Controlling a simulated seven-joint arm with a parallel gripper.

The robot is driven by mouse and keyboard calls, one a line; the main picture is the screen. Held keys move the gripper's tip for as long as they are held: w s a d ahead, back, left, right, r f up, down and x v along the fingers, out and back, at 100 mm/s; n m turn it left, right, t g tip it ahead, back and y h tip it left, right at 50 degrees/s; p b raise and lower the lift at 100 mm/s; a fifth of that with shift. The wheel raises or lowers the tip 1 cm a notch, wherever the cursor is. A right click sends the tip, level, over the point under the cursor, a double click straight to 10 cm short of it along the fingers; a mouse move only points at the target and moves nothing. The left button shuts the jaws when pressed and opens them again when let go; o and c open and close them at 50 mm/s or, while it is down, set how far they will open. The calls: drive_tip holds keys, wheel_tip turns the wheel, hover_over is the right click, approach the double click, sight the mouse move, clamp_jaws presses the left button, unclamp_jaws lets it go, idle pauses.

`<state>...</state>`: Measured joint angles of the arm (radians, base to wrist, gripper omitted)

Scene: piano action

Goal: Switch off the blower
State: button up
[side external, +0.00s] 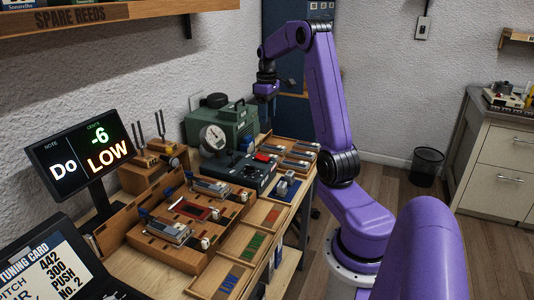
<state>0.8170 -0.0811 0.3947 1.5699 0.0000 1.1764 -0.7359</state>
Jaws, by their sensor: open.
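The blower appears to be the green box (237,126) with a black handle and a round white dial gauge (214,137), on the workbench against the wall. In front of it is a dark green control unit (247,175) with a red part (263,157) and a blue-topped part (247,144) on top. Which part is the switch, and its position, are too small to tell. My gripper (266,94) hangs open and empty, high above the back of the bench, apart from the blower and control unit.
A display (80,157) reads Do, -6, LOW. A wooden tray (160,247) holds reed parts. A sorting tray (228,282) has red, green and blue sections. Tuning forks (161,125) stand on wooden blocks. A shelf (110,20) overhangs the left.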

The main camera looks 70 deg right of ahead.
sight(267, 159)
wheel_tip(267, 159, down, 15)
drive_tip(key=shift+f, duration=0.2)
idle(0.3)
